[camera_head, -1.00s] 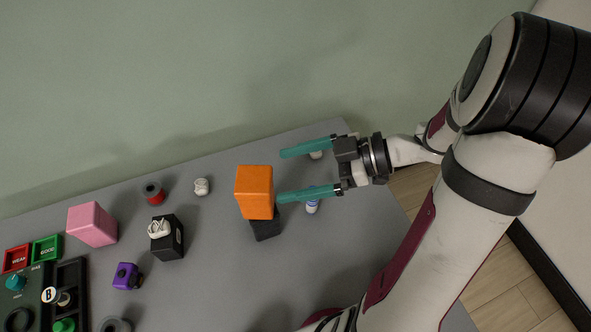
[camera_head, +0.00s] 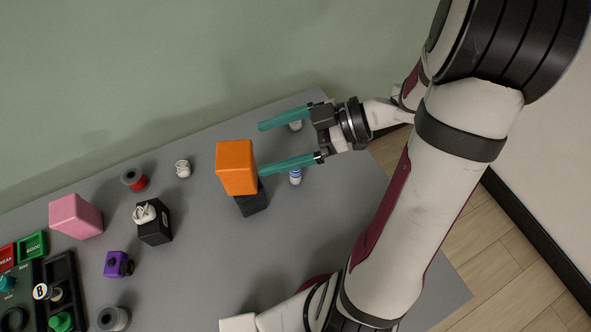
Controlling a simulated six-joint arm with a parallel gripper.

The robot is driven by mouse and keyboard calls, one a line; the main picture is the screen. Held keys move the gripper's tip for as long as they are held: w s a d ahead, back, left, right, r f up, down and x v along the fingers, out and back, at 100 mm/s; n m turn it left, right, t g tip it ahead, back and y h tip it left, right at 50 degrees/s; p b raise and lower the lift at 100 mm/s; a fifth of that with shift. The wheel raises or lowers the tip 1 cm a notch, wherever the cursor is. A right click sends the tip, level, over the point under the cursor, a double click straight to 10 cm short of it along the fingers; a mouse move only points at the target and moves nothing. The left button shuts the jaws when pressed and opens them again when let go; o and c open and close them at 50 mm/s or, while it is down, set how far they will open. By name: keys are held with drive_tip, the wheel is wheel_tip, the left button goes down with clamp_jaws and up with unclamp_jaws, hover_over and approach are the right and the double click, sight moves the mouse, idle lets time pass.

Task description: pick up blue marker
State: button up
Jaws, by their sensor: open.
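A small white and blue cylinder (camera_head: 295,178) is on the right part of the grey table, partly hidden under my gripper's lower finger. I cannot tell for sure whether it is the blue marker; no other thing in view looks like one. My gripper (camera_head: 262,148) is open, with two long teal fingers pointing left and nothing seen between them. It appears above the table, and its lower fingertip appears at the right edge of an orange block (camera_head: 237,165); I cannot tell if they touch.
The orange block overlaps a black block (camera_head: 251,203) in view. A white item (camera_head: 296,126) is partly hidden by the upper finger. A white figure (camera_head: 182,169), red spool (camera_head: 134,180), pink block (camera_head: 74,216), black box (camera_head: 155,231) and purple cube (camera_head: 117,264) stand left.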

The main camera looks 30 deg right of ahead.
drive_tip(key=c, duration=0.5)
drive_tip(key=m+t+h, duration=0.5)
drive_tip(key=m+t, duration=0.1)
drive_tip(key=m, duration=0.1)
approach(296, 173)
drive_tip(key=w+f, duration=0.1)
drive_tip(key=w, duration=0.1)
drive_tip(key=w+a+f, duration=0.1)
drive_tip(key=w, duration=0.1)
drive_tip(key=w+a+f, duration=0.1)
drive_tip(key=w+f, duration=0.1)
drive_tip(key=shift+w+a, duration=0.15)
drive_tip(key=shift+w, duration=0.1)
drive_tip(key=shift+a+r+x, duration=0.1)
drive_tip(key=shift+x, duration=0.95)
drive_tip(key=shift+a+r+x, duration=0.1)
drive_tip(key=shift+x, duration=0.9)
drive_tip(key=shift+a+r+x, duration=0.15)
drive_tip(key=shift+x, duration=0.9)
